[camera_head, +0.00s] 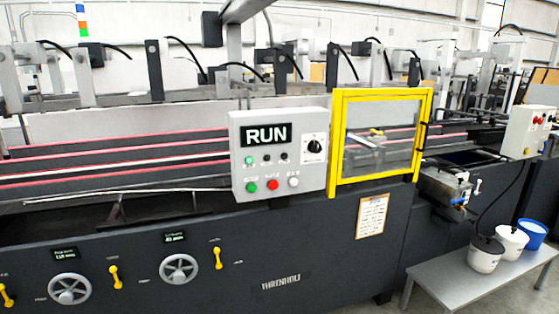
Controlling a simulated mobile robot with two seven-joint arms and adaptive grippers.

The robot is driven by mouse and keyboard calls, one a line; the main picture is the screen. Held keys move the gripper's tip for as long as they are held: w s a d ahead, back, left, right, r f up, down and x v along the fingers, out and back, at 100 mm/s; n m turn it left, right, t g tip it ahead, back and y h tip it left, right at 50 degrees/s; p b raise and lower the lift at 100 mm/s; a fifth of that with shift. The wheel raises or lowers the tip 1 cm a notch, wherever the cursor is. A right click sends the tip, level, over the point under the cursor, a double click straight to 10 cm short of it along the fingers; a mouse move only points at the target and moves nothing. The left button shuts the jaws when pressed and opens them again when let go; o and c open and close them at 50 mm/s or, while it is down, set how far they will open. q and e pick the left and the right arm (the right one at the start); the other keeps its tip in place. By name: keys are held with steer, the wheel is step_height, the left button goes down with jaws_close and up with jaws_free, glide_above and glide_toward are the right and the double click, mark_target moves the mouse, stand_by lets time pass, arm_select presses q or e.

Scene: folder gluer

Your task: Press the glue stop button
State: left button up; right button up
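Neither of my grippers is in view. A light grey control panel (278,155) with a black RUN display (266,135) stands on the front of the machine. Its lower row has a green button (252,187), a red button (272,185) and a white button (293,182). A rotary knob (314,147) sits at its right. The labels are too small to read, so I cannot tell which button is the glue stop.
A yellow-framed clear guard (333,144) stands right of the main panel and looks shut. A low grey bench (440,281) at the lower right holds two white buckets (485,256) and a blue bucket (532,233). Handwheels (179,268) and yellow levers (217,258) stick out from the machine front.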

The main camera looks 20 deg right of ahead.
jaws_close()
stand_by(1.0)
